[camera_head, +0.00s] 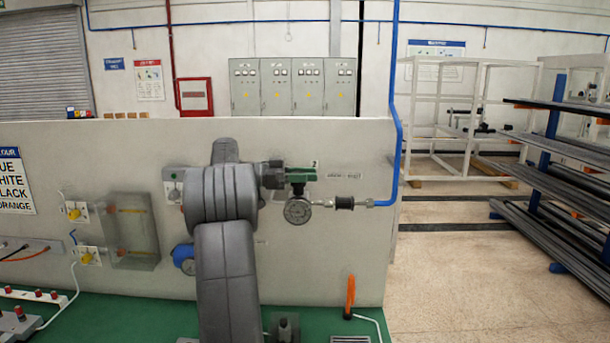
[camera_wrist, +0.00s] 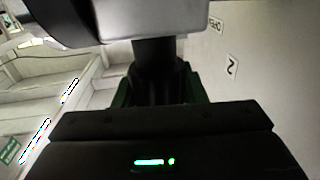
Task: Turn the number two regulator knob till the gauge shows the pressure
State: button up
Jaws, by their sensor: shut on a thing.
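The number two regulator has a green body (camera_head: 302,175) on the grey panel, beside a small "2" label (camera_head: 315,163). Its round gauge (camera_head: 297,210) hangs just below; its needle is too small to read. My gripper (camera_head: 276,174) reaches the regulator from the left and is shut on its dark knob (camera_wrist: 155,62). In the wrist view the knob sits between the jaws, with green edges of the body (camera_wrist: 122,96) behind and the "2" label (camera_wrist: 232,66) to the right. The jaws hide much of the knob.
A blue pipe (camera_head: 397,120) runs down the panel's right edge to the regulator line. Open floor (camera_head: 450,260) lies right.

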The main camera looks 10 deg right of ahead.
jog(key=shift+s+r+m+g+y, duration=0.15)
jog(key=shift+m+g+y, duration=0.35)
jog(key=shift+m+g, duration=1.05)
jog(key=shift+g, duration=0.55)
jog(key=o, duration=1)
notch_tip(320, 180, up, 10)
jog(key=shift+f, duration=0.1)
